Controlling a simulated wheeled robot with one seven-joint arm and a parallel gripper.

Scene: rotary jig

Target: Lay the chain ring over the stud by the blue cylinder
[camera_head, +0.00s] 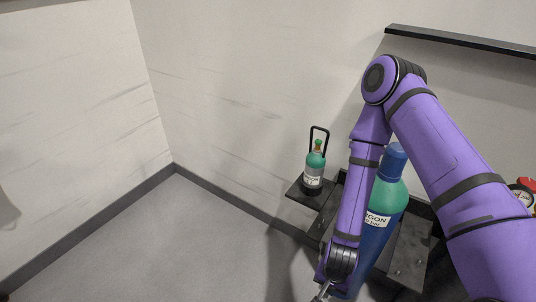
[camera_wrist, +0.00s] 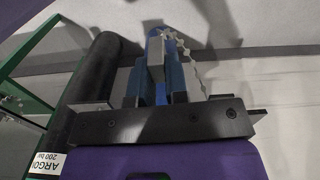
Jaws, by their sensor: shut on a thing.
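The blue cylinder (camera_head: 374,243) has a green shoulder, a blue cap and an ARGON label. It stands on a dark platform, partly hidden behind my arm. My gripper (camera_head: 322,294) is low in the head view, left of the cylinder's lower part. In the wrist view my gripper (camera_wrist: 158,60) has its blue fingers shut at the top end of the pale chain (camera_wrist: 194,68). The chain hangs in a curve to the right of the fingers. Its ring is not clear at the fingertips. I cannot make out the stud for certain in either view.
A small green cylinder (camera_head: 314,172) with a black handle stands on the dark platform (camera_head: 411,252) near the wall. A dark rail (camera_head: 460,41) runs along the wall. In the wrist view a dark tube (camera_wrist: 97,68) and green bars (camera_wrist: 30,48) are left of my gripper. Floor at left is clear.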

